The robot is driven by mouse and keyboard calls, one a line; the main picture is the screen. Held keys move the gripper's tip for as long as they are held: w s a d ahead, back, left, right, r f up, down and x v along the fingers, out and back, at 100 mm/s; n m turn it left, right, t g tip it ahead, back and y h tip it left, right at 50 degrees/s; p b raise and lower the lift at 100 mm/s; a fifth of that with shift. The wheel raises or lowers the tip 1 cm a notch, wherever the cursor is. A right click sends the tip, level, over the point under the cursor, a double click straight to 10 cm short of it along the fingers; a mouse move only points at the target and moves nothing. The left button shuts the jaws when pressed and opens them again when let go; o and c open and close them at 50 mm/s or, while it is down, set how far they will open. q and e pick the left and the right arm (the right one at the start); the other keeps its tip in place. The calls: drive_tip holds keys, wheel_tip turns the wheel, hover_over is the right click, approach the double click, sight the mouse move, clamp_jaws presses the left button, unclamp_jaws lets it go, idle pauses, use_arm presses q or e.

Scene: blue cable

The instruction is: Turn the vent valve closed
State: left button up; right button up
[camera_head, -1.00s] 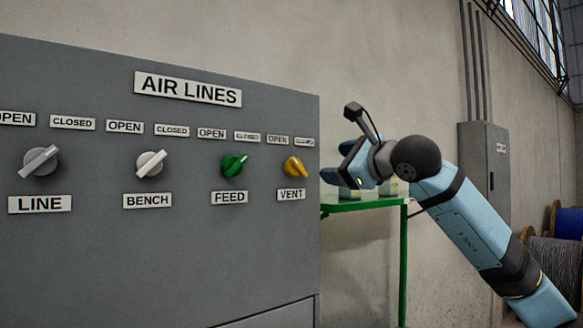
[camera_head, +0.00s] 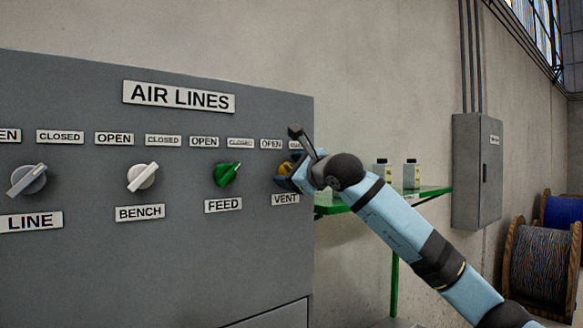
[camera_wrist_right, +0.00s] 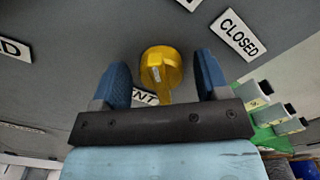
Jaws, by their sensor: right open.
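The yellow vent valve knob (camera_wrist_right: 161,70) sits on the grey panel, between the two blue fingers of my right gripper (camera_wrist_right: 161,82) in the right wrist view. The gripper is open, with a gap on both sides of the knob. In the head view the right gripper (camera_head: 288,177) is at the panel's right edge and mostly hides the yellow knob (camera_head: 285,168). The VENT label (camera_head: 285,199) is below it. The CLOSED label (camera_wrist_right: 238,34) shows in the wrist view. My left gripper is not in view.
Left of the vent are the green FEED knob (camera_head: 227,174), white BENCH knob (camera_head: 142,177) and grey LINE knob (camera_head: 27,180). Cable spools (camera_head: 540,262) are at far right.

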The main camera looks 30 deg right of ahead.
drive_tip(key=c, duration=0.9)
